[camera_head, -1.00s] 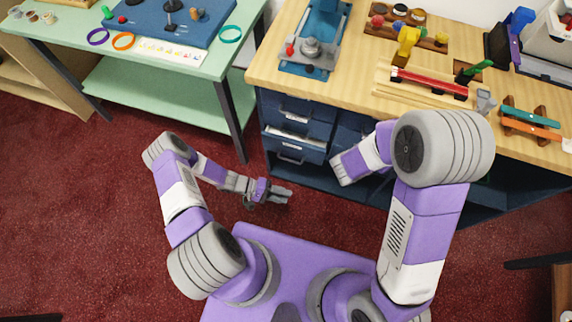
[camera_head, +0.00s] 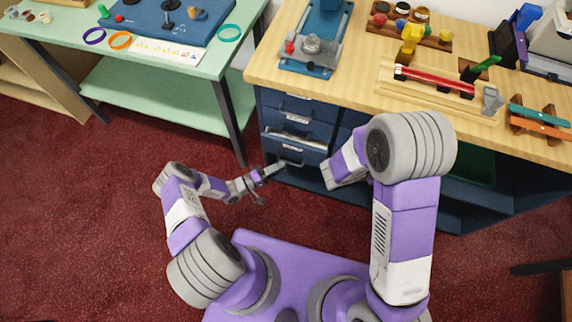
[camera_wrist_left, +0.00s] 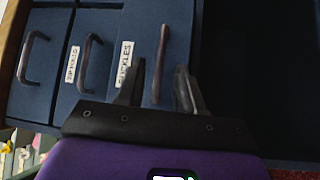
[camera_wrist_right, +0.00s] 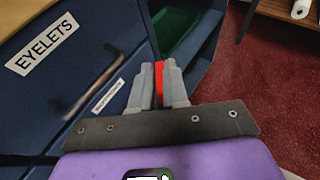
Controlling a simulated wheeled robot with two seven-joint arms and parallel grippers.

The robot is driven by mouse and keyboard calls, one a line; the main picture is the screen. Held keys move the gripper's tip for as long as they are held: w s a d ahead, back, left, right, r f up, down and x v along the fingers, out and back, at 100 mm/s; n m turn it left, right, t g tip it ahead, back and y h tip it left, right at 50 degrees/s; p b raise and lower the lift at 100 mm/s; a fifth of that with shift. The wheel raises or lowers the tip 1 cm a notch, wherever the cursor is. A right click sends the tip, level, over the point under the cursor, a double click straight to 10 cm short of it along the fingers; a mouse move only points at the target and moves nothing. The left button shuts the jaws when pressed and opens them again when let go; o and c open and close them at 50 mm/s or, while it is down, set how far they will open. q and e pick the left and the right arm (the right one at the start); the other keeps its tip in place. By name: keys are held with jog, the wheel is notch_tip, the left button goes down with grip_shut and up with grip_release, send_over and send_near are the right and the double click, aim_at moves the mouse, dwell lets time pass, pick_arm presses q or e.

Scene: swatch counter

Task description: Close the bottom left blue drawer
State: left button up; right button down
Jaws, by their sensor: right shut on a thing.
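The bottom left blue drawer (camera_head: 284,145) stands partly out of the desk, with a pale strip of its inside showing above its front. In the left wrist view it carries a BUCKLES label (camera_wrist_left: 125,65) and a dark bar handle (camera_wrist_left: 162,50). My left gripper (camera_head: 281,167) is at this drawer's front; its fingers are apart, one on each side of the handle in the left wrist view (camera_wrist_left: 157,82). My right gripper (camera_wrist_right: 160,82) is shut on a narrow red thing (camera_wrist_right: 159,75), mostly hidden by the fingers, beside the EYELETS drawer (camera_wrist_right: 120,35). My right arm hides this gripper in the head view.
Two other left drawers appear flush above, with handles (camera_wrist_left: 35,60) and (camera_wrist_left: 90,65). An open bay with a green tray (camera_wrist_right: 178,28) lies right of the drawers. The green table (camera_head: 170,95) stands at left. Red carpet (camera_head: 90,220) is clear.

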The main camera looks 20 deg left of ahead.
pick_arm(q)
jog(key=shift+x, duration=1.55)
jog(key=shift+c, duration=0.2)
grip_shut()
